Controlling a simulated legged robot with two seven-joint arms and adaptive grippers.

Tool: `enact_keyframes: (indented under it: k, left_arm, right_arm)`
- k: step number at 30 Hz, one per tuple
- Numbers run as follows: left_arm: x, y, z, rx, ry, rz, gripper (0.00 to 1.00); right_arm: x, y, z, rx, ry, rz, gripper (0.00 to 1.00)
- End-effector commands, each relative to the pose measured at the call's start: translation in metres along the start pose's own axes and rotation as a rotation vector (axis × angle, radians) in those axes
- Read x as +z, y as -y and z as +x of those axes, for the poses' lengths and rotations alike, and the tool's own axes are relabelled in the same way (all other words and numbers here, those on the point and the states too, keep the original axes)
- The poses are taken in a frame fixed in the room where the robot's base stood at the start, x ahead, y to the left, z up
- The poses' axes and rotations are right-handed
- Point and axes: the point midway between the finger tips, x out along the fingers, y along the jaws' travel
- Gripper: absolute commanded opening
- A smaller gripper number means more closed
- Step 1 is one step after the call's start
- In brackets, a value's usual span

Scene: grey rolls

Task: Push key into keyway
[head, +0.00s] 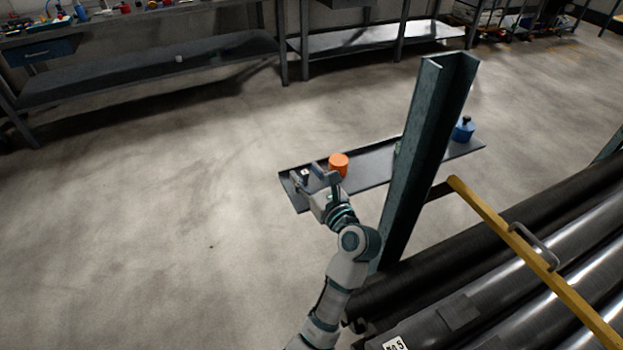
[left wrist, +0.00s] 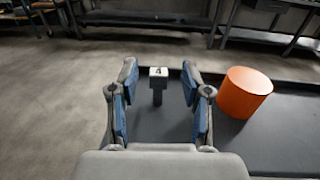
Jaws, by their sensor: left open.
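A small dark upright piece with a white top marked "4" (left wrist: 158,73), possibly the key, stands on the dark tray (left wrist: 270,140) in the left wrist view. It appears between the two blue-padded fingers of my left gripper (left wrist: 159,88), with gaps on both sides. The fingers are apart and hold nothing. In the head view my left gripper (head: 307,176) is over the left end of the tray (head: 371,166), and the small piece (head: 305,172) shows near the fingers. I cannot make out a keyway. My right gripper is not in view.
An orange cylinder (head: 338,164) stands on the tray just right of my left gripper. A blue container (head: 464,130) is at the tray's far right. A steel post (head: 425,150) rises in front of the tray. Dark rolls (head: 480,270) and a yellow bar (head: 535,262) fill the lower right.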

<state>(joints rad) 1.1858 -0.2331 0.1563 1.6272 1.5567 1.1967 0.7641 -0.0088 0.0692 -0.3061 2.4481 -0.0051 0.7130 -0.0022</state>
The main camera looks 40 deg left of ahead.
Motion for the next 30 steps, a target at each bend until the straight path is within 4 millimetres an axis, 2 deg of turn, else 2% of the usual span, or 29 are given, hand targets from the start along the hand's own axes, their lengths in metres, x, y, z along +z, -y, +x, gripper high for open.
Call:
enact_keyframes:
  k: [3, 10, 15, 16, 30]
  left_arm:
    - [-0.0001, -0.0003, 0.0103, 0.0, 0.002, 0.001, 0.48]
    - [0.0025, -0.0007, 0.0113, -0.001, 0.001, -0.002, 0.48]
    - [0.002, -0.0005, 0.0112, -0.001, 0.001, -0.001, 0.05]
    - [0.0019, -0.0005, 0.0112, -0.001, 0.001, -0.001, 0.0]
    - [0.0068, -0.0013, 0.0103, 0.0, 0.001, -0.003, 0.0]
  right_arm:
    - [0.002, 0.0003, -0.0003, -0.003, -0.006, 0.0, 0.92]
    - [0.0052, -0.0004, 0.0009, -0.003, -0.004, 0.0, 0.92]
    - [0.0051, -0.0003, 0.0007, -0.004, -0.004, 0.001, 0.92]
    - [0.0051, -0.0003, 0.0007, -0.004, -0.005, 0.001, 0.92]
    - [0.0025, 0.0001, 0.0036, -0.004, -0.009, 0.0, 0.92]
